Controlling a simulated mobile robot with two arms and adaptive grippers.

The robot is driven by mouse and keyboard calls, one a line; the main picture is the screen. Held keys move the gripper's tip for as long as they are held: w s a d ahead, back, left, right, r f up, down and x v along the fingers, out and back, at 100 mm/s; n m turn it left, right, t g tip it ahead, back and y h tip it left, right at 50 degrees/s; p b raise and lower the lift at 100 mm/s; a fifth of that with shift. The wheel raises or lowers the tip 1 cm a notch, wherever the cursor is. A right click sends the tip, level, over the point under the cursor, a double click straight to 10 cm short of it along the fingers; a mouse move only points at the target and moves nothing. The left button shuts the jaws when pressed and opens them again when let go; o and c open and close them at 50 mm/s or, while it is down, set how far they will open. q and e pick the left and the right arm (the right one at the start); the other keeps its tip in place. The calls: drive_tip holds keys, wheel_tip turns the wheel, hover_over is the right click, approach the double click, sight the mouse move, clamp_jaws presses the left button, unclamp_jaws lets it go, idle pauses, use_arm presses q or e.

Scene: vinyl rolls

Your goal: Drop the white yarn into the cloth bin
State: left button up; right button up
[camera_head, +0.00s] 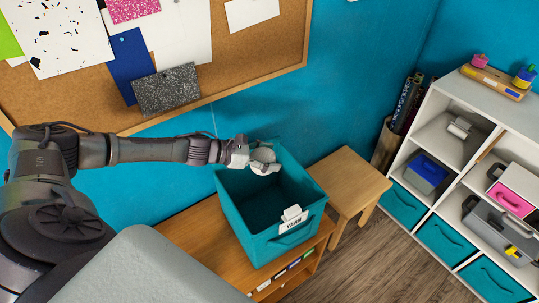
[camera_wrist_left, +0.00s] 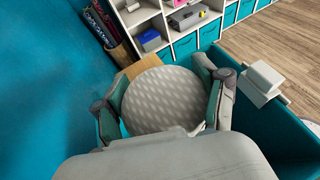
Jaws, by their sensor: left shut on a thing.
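The white yarn (camera_head: 263,155) is a round, pale ball held over the back edge of the teal cloth bin (camera_head: 262,247). My left gripper (camera_head: 262,163) is shut on the yarn. In the left wrist view the yarn (camera_wrist_left: 163,98) sits between the two fingers, with a dotted, woven-looking surface. The bin carries a white label (camera_head: 293,223) reading YARN on its front, with a small pale clip above it. The bin's visible inside looks empty. My right gripper is not in view.
The bin stands on a low wooden shelf (camera_head: 193,232), with a wooden stool (camera_head: 347,178) to its right. A teal wall and corkboard (camera_head: 240,65) are close behind my left arm. A white shelf unit (camera_head: 437,130) with bins stands at the right. The floor between is clear.

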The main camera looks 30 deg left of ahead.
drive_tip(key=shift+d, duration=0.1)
use_arm(q)
drive_tip(key=o, duration=1.2)
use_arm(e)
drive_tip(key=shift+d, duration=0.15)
use_arm(q)
drive_tip(key=shift+s+a, duration=0.1)
drive_tip(key=v, duration=1.1)
drive_tip(key=shift+s+a+r, duration=0.2)
drive_tip(key=shift+s+a, duration=0.05)
